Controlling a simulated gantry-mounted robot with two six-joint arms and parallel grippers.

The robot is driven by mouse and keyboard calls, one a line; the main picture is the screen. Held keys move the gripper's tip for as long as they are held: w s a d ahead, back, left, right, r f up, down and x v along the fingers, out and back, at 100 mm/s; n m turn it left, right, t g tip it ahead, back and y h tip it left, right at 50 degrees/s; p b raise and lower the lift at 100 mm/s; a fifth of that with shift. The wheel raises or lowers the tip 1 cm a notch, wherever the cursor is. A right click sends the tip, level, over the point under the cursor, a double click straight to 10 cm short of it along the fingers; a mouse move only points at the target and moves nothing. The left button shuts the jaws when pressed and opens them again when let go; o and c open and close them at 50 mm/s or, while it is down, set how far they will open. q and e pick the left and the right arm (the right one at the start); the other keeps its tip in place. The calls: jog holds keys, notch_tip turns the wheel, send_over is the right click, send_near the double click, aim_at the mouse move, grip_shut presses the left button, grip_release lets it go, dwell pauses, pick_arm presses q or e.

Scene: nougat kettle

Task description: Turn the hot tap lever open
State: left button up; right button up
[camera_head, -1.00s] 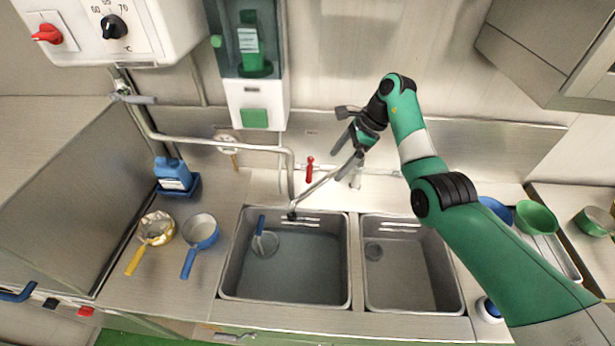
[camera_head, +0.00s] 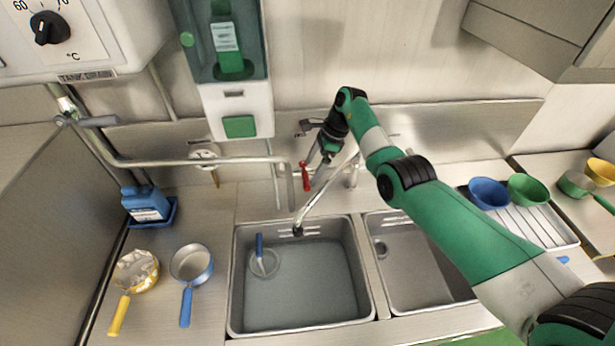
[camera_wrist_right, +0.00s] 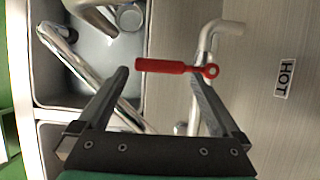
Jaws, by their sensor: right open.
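The hot tap lever is a red handle (camera_head: 305,176) behind the sink, left of the spout's base. In the right wrist view the red lever (camera_wrist_right: 165,66) lies across the picture by the fingertips, its round end at the right finger. A HOT label (camera_wrist_right: 284,78) is on the wall to its right. My right gripper (camera_head: 317,172) is open and close to the lever's right side in the head view. In the wrist view its two fingers (camera_wrist_right: 160,78) are apart, with nothing gripped between them. I cannot tell whether they touch the lever. My left gripper is not seen.
The metal spout (camera_head: 325,190) slants over the left basin (camera_head: 305,310), close to my right gripper. A thick pipe (camera_head: 190,162) runs along the wall at left and bends down beside the lever. A soap dispenser (camera_head: 238,106) hangs above. Pans (camera_head: 191,262) lie left of the sink.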

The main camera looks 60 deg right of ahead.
aim_at(306, 178)
jog(key=b+x, duration=0.1)
jog(key=x, duration=0.2)
jog(key=shift+w+f, duration=0.15)
jog(key=shift+f, duration=0.2)
